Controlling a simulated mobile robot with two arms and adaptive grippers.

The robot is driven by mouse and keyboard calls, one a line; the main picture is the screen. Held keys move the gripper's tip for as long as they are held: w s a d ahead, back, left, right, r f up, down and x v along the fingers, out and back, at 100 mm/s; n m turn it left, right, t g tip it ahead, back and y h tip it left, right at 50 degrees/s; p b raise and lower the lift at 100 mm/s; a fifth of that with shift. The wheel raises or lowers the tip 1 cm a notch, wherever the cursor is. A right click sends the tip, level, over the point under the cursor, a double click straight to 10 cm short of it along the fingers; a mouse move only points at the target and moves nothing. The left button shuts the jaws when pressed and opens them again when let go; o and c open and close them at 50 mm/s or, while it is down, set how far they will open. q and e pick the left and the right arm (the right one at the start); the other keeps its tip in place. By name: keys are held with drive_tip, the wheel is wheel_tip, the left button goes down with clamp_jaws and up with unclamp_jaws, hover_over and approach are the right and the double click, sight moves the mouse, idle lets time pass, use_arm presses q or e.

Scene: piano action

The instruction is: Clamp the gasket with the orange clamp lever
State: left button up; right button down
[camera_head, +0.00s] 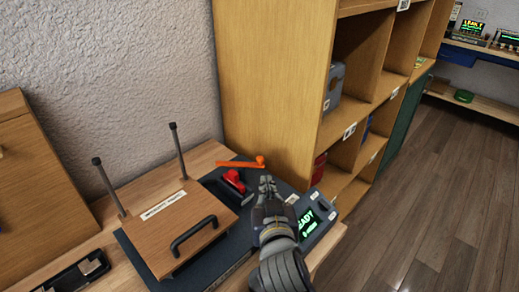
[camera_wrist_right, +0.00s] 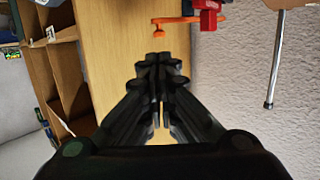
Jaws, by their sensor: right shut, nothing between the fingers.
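The orange clamp lever (camera_head: 240,164) is a thin bar with a round knob at its right end, over the dark base by the red clamp part (camera_head: 234,181). In the right wrist view the orange lever (camera_wrist_right: 188,19) shows near the top, its knob just beyond my fingertips. My right gripper (camera_head: 266,181) is shut and empty, just in front of the knob; a small gap seems to separate them. It also shows shut in the right wrist view (camera_wrist_right: 158,62). I cannot make out the gasket. My left gripper is not in view.
A wooden fixture board (camera_head: 165,232) with a black handle and two upright rods stands left of the clamp. A small device with a green-lit screen (camera_head: 308,222) is right of my gripper. A tall wooden shelf (camera_head: 268,85) rises close behind.

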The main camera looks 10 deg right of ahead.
drive_tip(key=p, duration=0.2)
approach(263, 160)
drive_tip(key=r, duration=0.1)
drive_tip(key=shift+a+r+x, duration=0.1)
drive_tip(key=shift+a+x, duration=0.1)
drive_tip(key=shift+x, duration=1.55)
drive_tip(key=shift+a+r+x, duration=0.15)
drive_tip(key=shift+x, duration=1.6)
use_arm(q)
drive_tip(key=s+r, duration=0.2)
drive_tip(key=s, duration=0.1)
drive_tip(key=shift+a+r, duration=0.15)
use_arm(e)
drive_tip(key=shift+w, duration=0.1)
use_arm(q)
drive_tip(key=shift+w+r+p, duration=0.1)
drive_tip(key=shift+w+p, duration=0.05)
drive_tip(key=shift+p, duration=0.15)
use_arm(e)
drive_tip(key=shift+d+r+y+p, duration=0.1)
drive_tip(key=shift+d+y+p, duration=0.05)
drive_tip(key=shift+y+p, duration=0.2)
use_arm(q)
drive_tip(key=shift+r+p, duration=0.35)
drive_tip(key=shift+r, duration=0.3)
use_arm(e)
drive_tip(key=shift+w+d+n+y, duration=0.15)
drive_tip(key=shift+n+y, duration=0.1)
drive_tip(key=shift+n, duration=0.15)
